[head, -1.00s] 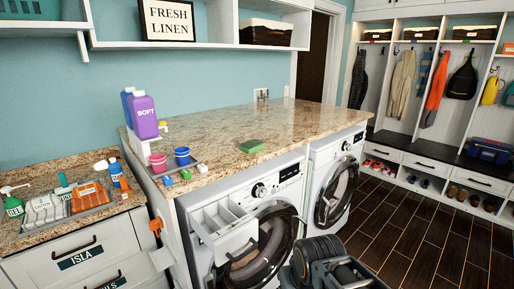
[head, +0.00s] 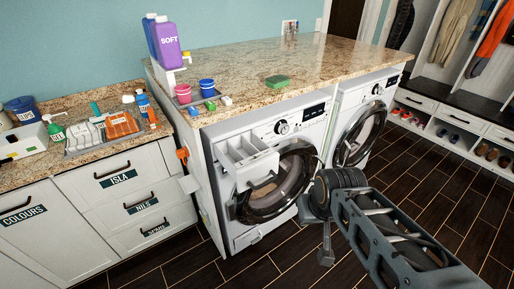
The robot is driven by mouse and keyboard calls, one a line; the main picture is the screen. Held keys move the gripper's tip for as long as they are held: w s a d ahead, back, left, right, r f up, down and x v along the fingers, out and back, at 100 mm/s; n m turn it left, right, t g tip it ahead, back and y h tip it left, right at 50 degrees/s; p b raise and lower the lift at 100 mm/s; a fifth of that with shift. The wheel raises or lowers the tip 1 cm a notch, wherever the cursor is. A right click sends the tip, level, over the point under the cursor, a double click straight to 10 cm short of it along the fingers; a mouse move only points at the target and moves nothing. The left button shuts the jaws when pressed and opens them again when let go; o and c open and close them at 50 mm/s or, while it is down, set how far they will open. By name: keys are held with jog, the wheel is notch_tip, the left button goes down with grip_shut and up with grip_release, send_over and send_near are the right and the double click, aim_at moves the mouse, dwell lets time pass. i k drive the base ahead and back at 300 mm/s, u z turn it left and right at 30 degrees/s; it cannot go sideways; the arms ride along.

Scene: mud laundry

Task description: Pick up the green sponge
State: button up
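The green sponge (head: 277,81) lies flat on the speckled granite counter (head: 330,55) above the two washing machines, near the counter's front edge. Nothing touches it. My arm reaches in from the lower right, in front of the machines and below counter height. The end of my arm, with my gripper (head: 325,250), hangs low over the floor, well below and to the right of the sponge. It is small and dark, and its fingers cannot be made out.
Pink and blue cups (head: 207,88) and small coloured blocks stand left of the sponge. A purple SOFT bottle (head: 166,42) is behind them. The left washer's detergent drawer (head: 247,160) sticks out below the counter. Dark floor (head: 440,190) is open at right.

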aim_at(277, 81)
jog(key=z, duration=1)
jog(key=i, duration=2.35)
jog(key=u, duration=1.95)
